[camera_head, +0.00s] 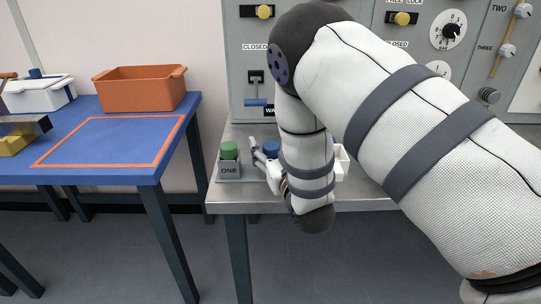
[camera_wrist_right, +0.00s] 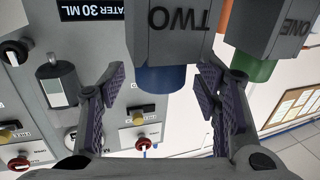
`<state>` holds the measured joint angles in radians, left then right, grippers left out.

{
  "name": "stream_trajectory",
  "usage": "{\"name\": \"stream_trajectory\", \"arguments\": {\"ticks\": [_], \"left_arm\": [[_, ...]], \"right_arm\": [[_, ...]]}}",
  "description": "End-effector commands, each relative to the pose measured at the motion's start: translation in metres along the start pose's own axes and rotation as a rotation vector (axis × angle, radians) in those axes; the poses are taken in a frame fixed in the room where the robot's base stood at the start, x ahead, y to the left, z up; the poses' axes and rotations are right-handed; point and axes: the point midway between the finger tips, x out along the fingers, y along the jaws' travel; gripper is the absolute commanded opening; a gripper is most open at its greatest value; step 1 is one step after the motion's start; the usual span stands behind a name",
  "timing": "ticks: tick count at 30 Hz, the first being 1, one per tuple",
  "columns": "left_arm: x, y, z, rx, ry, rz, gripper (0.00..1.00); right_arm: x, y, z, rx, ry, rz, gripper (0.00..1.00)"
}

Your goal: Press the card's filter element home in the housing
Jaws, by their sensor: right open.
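A blue filter element (camera_head: 271,148) sits in the grey housing marked TWO, which my right wrist and arm partly hide in the head view. In the right wrist view, upside down, the blue element (camera_wrist_right: 161,79) projects from housing TWO (camera_wrist_right: 180,28) between the open fingers of my right gripper (camera_wrist_right: 160,88), with a gap on both sides. A green element (camera_head: 229,150) sits in the housing marked ONE (camera_head: 229,169), left of my right gripper (camera_head: 267,158). My left gripper is not in view.
The metal bench (camera_head: 222,201) carries the housings before a grey control panel (camera_head: 240,70) with knobs and switches. Left, a blue table (camera_head: 145,172) holds an orange bin (camera_head: 138,90), a white container (camera_head: 40,98) and a yellow block (camera_head: 14,144). Its orange-outlined area is empty.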

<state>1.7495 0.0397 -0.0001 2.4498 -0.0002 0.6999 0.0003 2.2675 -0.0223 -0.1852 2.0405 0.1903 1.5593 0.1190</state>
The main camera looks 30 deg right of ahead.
Motion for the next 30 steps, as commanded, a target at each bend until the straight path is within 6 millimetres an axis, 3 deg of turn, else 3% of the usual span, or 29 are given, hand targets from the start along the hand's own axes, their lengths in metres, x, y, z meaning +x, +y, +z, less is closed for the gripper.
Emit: {"name": "stream_trajectory", "arguments": {"ticks": [7, 14, 23, 30], "left_arm": [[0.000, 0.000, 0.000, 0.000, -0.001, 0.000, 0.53], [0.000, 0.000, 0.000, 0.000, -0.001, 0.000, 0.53], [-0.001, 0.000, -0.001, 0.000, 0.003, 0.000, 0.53], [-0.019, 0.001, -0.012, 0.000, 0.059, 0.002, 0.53]], "right_arm": [[0.003, 0.000, 0.000, 0.000, 0.000, 0.000, 0.57], [0.003, 0.000, 0.000, 0.000, -0.001, 0.000, 0.05], [0.003, 0.000, -0.004, 0.001, 0.001, 0.001, 0.04], [0.003, 0.004, -0.068, 0.005, 0.016, 0.002, 0.04]]}}
